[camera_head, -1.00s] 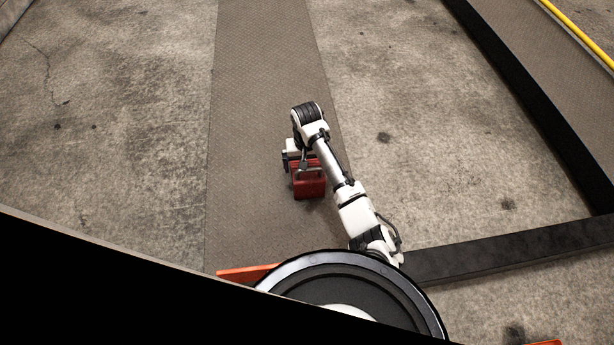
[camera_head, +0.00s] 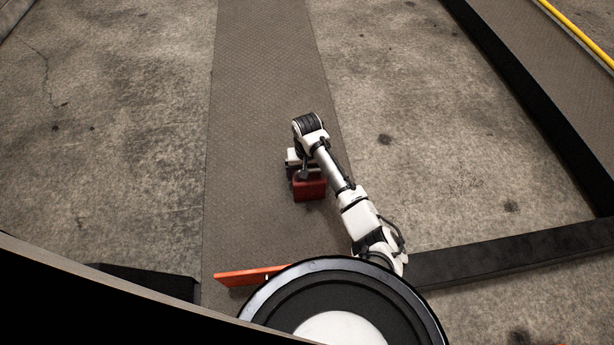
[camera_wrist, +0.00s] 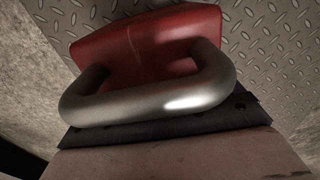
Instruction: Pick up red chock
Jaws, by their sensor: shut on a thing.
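The red chock (camera_head: 310,189) is at the middle of the head view, over the brown textured strip. My gripper (camera_head: 302,172) is at its upper left side and shut on it; the arm hides part of the contact. In the wrist view the red chock (camera_wrist: 150,45) fills the upper middle, with a thick silver handle (camera_wrist: 150,103) across it and a dark bolted plate below. The fingertips cannot be made out there. I cannot tell whether the chock touches the floor or hangs just above it.
The brown strip (camera_head: 265,60) runs up the view between bare concrete on both sides. An orange bar (camera_head: 248,275) lies close to my base. Black beams (camera_head: 510,250) bound the right side. The strip beyond the chock is clear.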

